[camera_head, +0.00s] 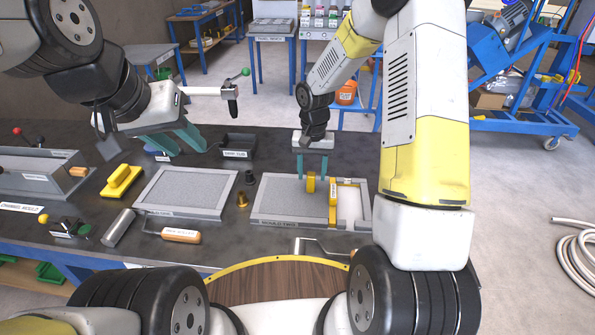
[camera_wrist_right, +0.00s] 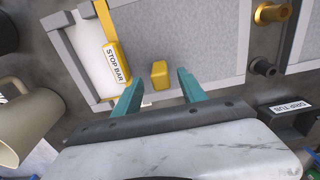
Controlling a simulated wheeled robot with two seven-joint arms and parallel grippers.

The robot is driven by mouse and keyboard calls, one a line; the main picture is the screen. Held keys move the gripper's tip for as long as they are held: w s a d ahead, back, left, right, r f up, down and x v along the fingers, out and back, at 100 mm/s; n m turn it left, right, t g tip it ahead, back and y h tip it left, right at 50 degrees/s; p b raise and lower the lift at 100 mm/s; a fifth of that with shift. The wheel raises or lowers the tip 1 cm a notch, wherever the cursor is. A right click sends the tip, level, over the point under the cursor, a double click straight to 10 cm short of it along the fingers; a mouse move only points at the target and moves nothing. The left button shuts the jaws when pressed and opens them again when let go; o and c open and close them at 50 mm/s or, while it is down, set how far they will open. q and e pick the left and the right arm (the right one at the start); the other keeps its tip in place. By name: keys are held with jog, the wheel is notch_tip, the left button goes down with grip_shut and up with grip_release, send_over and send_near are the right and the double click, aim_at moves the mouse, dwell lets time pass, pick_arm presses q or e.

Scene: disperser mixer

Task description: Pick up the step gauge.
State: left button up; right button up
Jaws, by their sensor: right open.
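A small yellow block (camera_head: 311,183), which I take to be the step gauge, stands in the grey-surfaced right tray (camera_head: 262,215), just left of the yellow stop bar (camera_head: 333,203). My right gripper (camera_head: 312,177) is over the tray, open, with its teal fingers pointing down at the block. In the right wrist view the yellow block (camera_wrist_right: 159,74) lies ahead of and between the two open fingertips (camera_wrist_right: 158,80), with gaps on both sides. The stop bar (camera_wrist_right: 117,64) is beside it. My left gripper (camera_head: 176,141) is open and empty above the back left of the table.
A second grey tray (camera_head: 187,191) lies to the left, with a brass piece (camera_head: 242,199) between the trays. A dark drip tub (camera_head: 238,146) stands behind.

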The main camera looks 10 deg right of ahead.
aim_at(311, 182)
jog(key=shift+a+f, duration=0.1)
jog(key=shift+f, duration=1.9)
grip_shut()
jog(key=shift+r, duration=0.1)
